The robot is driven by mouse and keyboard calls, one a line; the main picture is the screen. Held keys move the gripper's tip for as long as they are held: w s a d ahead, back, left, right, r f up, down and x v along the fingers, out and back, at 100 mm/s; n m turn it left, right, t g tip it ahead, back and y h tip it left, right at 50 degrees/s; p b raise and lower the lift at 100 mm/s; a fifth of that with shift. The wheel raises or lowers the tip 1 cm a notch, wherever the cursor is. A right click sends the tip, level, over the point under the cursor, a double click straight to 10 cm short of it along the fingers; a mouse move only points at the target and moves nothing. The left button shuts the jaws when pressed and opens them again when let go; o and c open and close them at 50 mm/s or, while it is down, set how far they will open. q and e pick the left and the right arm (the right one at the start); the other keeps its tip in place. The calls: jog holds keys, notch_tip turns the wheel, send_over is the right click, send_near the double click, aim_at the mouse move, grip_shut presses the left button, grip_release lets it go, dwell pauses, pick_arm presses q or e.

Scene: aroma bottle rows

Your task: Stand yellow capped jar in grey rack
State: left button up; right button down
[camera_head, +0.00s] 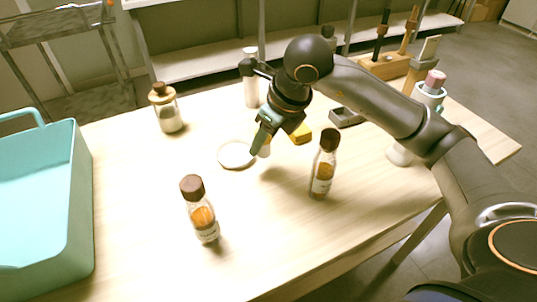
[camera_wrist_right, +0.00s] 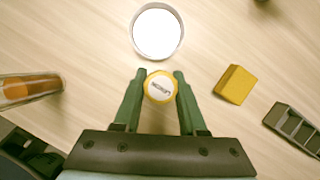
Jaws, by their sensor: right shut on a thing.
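My right gripper (camera_head: 262,143) is shut on the yellow capped jar (camera_head: 264,151), which is mostly hidden by the fingers in the head view. In the right wrist view the jar (camera_wrist_right: 161,86) shows from above, with a yellow rim and a white printed label on its cap, between the gripper's (camera_wrist_right: 152,78) two fingertips. I cannot tell whether its base touches the table. The grey rack (camera_head: 344,117) lies to the right of the gripper, towards the back. The rack (camera_wrist_right: 295,128) shows several open slots at the wrist view's right edge. My left gripper is not in view.
A round white dish (camera_head: 236,155) lies just left of the jar. A yellow block (camera_head: 301,134) sits between jar and rack. Brown-capped bottles stand at front (camera_head: 201,211), right (camera_head: 323,165) and back left (camera_head: 167,108). A turquoise crate (camera_head: 78,200) is at far left.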

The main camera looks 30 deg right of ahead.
jog(key=shift+w+d+f, duration=0.1)
jog(key=shift+d+f, duration=0.25)
jog(key=shift+f, duration=0.1)
jog(key=shift+d+f+b, duration=0.15)
jog(key=shift+f+b, duration=0.05)
jog(key=shift+f, duration=0.75)
jog(key=shift+d+f+b, duration=0.15)
jog(key=shift+f, duration=0.75)
jog(key=shift+f, duration=0.1)
jog(key=shift+c, duration=2.3)
grip_release()
